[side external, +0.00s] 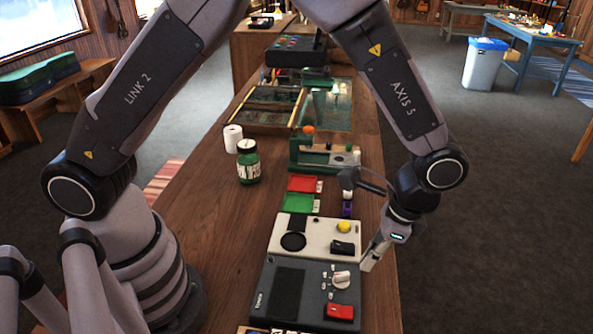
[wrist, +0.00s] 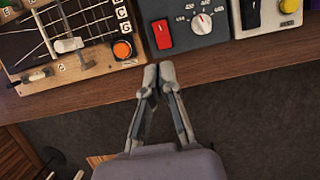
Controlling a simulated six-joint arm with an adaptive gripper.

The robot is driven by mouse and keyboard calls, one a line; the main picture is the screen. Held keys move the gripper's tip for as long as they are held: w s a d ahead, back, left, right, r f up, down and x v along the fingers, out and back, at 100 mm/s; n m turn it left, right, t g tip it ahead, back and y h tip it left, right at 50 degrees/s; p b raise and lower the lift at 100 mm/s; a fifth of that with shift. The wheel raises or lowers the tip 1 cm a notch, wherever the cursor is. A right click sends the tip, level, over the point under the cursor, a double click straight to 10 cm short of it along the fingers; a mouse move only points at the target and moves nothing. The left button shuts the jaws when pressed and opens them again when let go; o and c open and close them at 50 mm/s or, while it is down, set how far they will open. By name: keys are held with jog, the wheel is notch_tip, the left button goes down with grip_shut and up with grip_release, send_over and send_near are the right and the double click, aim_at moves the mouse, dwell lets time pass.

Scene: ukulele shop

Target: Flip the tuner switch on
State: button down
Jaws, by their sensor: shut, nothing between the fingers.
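A dark grey box (side external: 257,300) on the bench carries a red rocker switch (side external: 340,312) and a white dial (side external: 341,279). In the wrist view the red rocker (wrist: 162,34) is at the top, left of the dial (wrist: 202,23). I cannot tell which device is the tuner or which way the rocker is set. My gripper (side external: 368,264) is beside the box's right edge, apart from the rocker. In the wrist view its fingertips (wrist: 158,74) are together and empty, over the bench's edge below the red rocker.
A cream box (side external: 317,235) with a black rocker (side external: 343,247) and yellow button (side external: 344,227) adjoins the grey box. A wooden board (wrist: 80,80) with strings, a toggle and an orange button (wrist: 123,49) lies on its other side. Floor shows beyond the bench edge.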

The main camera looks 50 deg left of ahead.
aim_at(339, 310)
jog(key=x, duration=1.4)
jog(key=shift+a, duration=0.1)
jog(key=shift+s+a+f, duration=0.1)
jog(key=shift+f, duration=0.1)
jog(key=shift+w+d+r, duration=0.2)
jog(key=shift+w+d, duration=0.4)
notch_tip(339, 310, up, 14)
dwell(0.8)
